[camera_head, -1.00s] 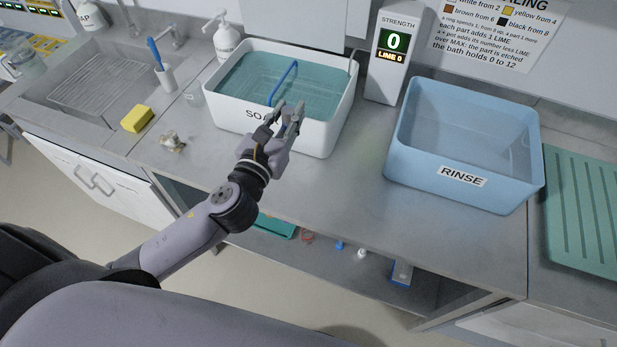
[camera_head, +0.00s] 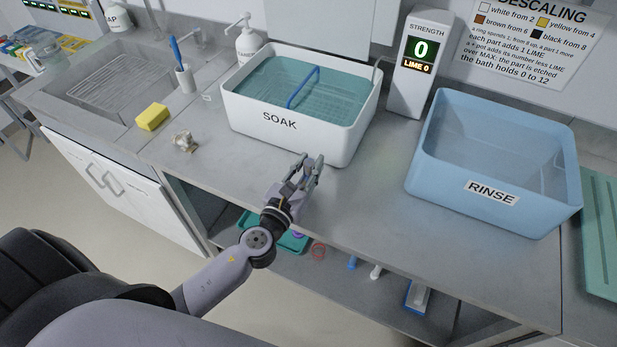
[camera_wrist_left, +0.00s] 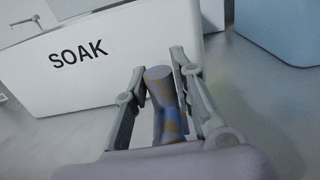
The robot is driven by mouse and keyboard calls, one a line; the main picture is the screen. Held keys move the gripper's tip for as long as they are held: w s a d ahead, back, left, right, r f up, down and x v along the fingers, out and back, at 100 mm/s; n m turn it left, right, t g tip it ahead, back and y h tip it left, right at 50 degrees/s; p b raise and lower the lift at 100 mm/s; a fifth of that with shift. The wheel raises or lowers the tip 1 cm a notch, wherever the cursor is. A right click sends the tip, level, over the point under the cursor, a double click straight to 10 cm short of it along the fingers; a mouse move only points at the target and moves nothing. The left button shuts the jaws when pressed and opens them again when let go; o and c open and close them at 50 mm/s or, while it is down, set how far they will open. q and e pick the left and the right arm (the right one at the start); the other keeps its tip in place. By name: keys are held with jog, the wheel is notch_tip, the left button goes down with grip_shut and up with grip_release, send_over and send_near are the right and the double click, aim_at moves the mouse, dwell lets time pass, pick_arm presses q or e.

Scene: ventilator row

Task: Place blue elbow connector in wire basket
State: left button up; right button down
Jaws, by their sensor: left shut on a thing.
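My left gripper (camera_head: 309,163) is over the counter in front of the white SOAK bath (camera_head: 262,122). In the left wrist view it is shut on the blue elbow connector (camera_wrist_left: 163,100), a bluish-grey bent tube with brownish patches, held between the fingers. The connector is hard to make out in the head view. The SOAK bath holds teal liquid, and a blue handle (camera_head: 303,88) rises across it. Faint wire lines show under the liquid by the handle, likely the wire basket. The gripper is outside the bath, apart from its front wall. My right gripper is not in view.
A blue RINSE tub (camera_head: 490,192) stands to the right. The strength display (camera_head: 418,62) between the tubs reads 0 and LIME 0. A small beige item (camera_head: 185,141) and a yellow sponge (camera_head: 152,117) lie left of the bath. The counter between gripper and RINSE tub is clear.

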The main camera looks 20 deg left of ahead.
aim_at(307, 178)
pick_arm(q)
jog(key=shift+f+b, duration=0.45)
jog(key=shift+f, duration=0.95)
jog(key=shift+f, duration=0.2)
jog(key=o, duration=0.9)
jog(key=shift+r, duration=0.1)
jog(key=shift+o, duration=0.2)
